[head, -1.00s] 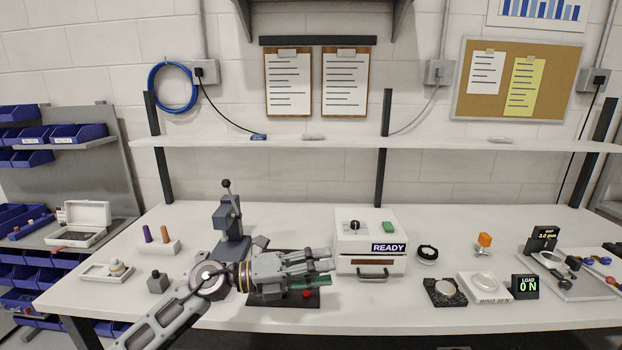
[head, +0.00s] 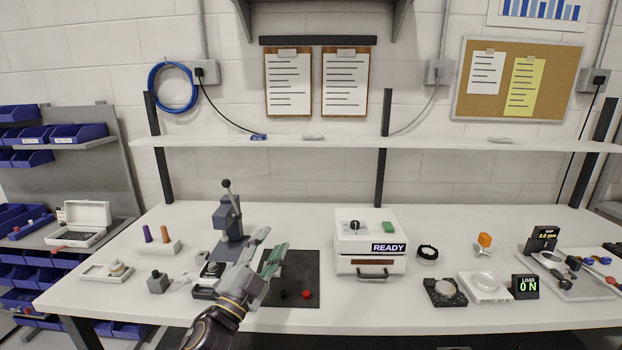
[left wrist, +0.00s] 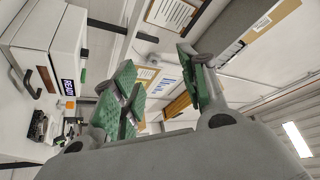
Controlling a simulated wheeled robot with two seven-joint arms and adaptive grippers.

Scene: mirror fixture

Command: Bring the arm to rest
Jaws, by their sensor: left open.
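My left gripper (head: 275,257) is over the front of the white workbench, between the small press and the white box marked READY. Its two fingers with green pads stand apart, and nothing is between them. In the left wrist view the open fingers (left wrist: 160,92) point up toward the wall and shelf. The arm comes in from the bottom edge of the head view. My right gripper is not in view.
A dark mat (head: 293,268) with a black and a red knob lies beside the gripper. The grey press (head: 230,222) stands behind. The READY box (head: 370,248) is to the right. Bare bench (head: 390,317) shows along the front.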

